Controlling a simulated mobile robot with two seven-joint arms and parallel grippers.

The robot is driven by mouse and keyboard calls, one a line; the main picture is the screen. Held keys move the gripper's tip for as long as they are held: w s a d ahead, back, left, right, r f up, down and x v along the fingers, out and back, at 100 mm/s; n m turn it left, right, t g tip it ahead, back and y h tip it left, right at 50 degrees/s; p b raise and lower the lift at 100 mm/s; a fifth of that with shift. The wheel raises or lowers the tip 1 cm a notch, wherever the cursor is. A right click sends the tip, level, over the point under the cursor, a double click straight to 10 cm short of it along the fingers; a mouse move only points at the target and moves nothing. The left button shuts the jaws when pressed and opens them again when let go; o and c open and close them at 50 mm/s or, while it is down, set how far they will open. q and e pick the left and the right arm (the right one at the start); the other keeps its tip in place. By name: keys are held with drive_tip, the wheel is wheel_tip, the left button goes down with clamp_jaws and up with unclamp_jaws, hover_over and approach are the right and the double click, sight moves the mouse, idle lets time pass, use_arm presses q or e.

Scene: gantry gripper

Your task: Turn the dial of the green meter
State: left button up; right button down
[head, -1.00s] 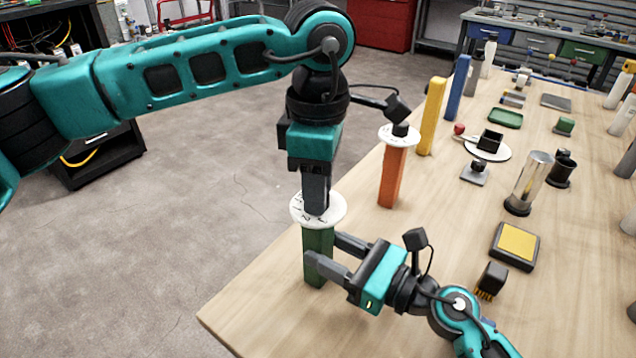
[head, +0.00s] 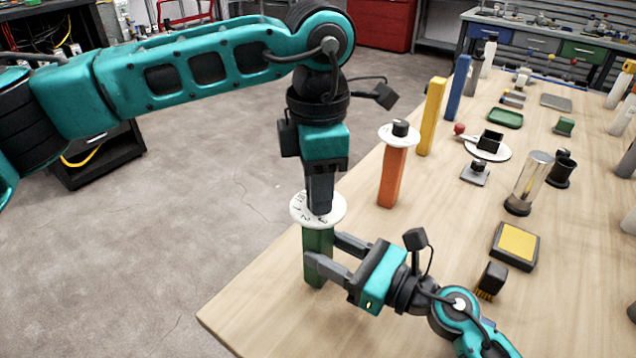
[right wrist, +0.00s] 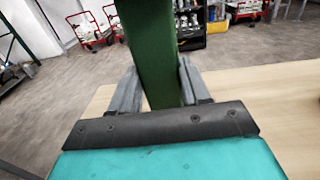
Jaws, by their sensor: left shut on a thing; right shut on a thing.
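The green meter (head: 318,243) is a green post standing near the table's front left edge, with a round white dial plate (head: 301,206) with black marks on top. My left gripper (head: 319,208) points down from above and is shut on the dial's knob, which its fingers hide. My right gripper (head: 327,257) reaches in from the lower right and is shut around the green post below the plate. The right wrist view shows the green post (right wrist: 152,60) upright between the two grey fingers (right wrist: 158,90).
An orange post (head: 392,176) with a white plate and black knob stands just behind. Yellow (head: 431,115) and blue (head: 457,88) posts stand beyond it.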

use_arm(q)
drive_tip(key=o, duration=1.1)
drive_tip(key=shift+c, duration=0.2)
drive_tip(key=shift+r, duration=0.1)
wheel_tip(320, 180, up, 12)
use_arm(e)
drive_tip(key=shift+c, duration=2.3)
unclamp_jaws()
